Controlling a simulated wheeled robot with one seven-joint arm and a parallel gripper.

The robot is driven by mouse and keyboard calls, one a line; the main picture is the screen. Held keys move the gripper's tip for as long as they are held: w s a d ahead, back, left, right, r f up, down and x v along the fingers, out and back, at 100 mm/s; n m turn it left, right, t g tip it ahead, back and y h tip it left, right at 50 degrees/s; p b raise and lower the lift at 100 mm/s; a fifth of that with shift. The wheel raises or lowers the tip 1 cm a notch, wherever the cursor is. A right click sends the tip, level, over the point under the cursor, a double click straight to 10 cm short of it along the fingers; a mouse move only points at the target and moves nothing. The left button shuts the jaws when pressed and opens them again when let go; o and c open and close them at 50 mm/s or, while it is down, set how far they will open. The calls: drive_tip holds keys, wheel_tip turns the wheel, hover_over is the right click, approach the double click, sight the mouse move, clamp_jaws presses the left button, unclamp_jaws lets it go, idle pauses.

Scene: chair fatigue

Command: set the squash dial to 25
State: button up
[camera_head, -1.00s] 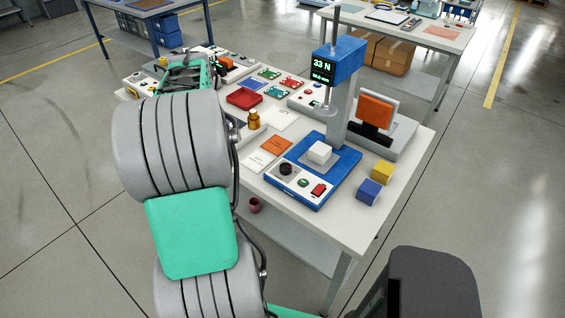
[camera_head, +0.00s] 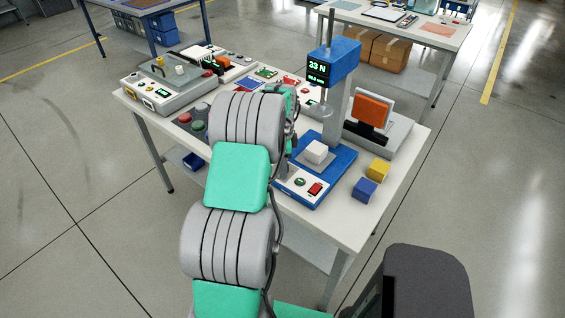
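The blue press (camera_head: 335,60) stands on the white table, its green display reading 33 N above a smaller, unreadable line. A white block (camera_head: 316,151) sits on its blue base below the round plate (camera_head: 324,112). The base's front panel shows a green button (camera_head: 300,182) and a red switch (camera_head: 315,189). The black dial at the panel's left end is hidden behind my arm. My gripper (camera_head: 283,166) is mostly hidden by my arm, pointing down at that end of the panel. Its fingers and any contact with the dial cannot be made out.
A yellow block (camera_head: 377,170) and a blue block (camera_head: 366,189) lie right of the press. A device with an orange panel (camera_head: 372,110) stands behind them. Another machine (camera_head: 180,80) is at the table's back left. Red and green buttons (camera_head: 190,122) are left of my arm.

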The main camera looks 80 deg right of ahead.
clamp_jaws()
idle(0.5)
